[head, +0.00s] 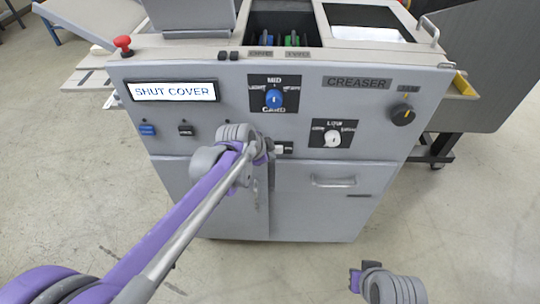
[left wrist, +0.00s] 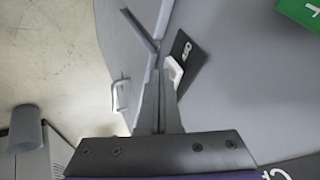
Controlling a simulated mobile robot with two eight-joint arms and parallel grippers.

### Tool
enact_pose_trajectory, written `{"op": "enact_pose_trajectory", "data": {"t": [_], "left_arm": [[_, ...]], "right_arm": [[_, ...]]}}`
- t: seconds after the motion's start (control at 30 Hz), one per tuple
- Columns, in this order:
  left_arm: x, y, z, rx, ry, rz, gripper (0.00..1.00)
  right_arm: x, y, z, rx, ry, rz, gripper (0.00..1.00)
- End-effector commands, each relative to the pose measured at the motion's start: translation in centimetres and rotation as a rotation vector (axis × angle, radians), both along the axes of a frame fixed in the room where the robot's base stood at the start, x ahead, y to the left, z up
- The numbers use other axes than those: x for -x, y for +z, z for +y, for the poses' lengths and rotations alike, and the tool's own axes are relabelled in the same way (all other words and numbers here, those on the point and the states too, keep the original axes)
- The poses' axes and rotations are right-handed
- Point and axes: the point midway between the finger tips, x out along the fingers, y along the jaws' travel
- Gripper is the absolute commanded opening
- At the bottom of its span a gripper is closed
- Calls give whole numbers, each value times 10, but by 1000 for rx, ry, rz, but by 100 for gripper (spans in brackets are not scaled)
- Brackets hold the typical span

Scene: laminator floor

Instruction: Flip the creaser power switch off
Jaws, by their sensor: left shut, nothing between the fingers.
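The creaser (head: 310,185) is a grey cabinet with a control panel on its front. Its power switch appears to be the small white lever (left wrist: 175,69) on a black plate (left wrist: 184,48) with small white lettering, which may read OFF. In the head view the switch plate (head: 285,148) is partly hidden by my left wrist. My left gripper (left wrist: 160,75) is shut and empty, its fingertips right beside the white lever; I cannot tell whether they touch it. My right gripper (head: 355,281) shows only partly, low at the right, away from the cabinet, and its fingers are unclear.
The panel carries a screen reading SHUT COVER (head: 175,91), a blue knob (head: 274,99), a white knob (head: 332,138), a black knob (head: 402,115) and a red button (head: 123,42) on top. A door handle (head: 333,182) sticks out below. The floor in front is clear.

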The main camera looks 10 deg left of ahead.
Motion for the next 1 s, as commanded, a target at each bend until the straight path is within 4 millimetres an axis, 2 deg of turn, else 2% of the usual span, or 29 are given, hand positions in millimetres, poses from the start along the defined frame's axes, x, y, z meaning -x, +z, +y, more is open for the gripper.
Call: {"op": "enact_pose_trajectory", "data": {"t": [0.17,0.27,0.53,1.0], "left_arm": [[-1,0,1,0,0,0,0],[-9,1,6,0,2,0,0],[-8,1,4,0,1,-4,0],[-3,1,-12,1,0,-3,0]], "right_arm": [[0,1,0,0,0,0,0],[0,4,0,0,0,-1,0],[0,3,0,0,0,-1,0],[0,4,0,0,0,-1,0]]}}
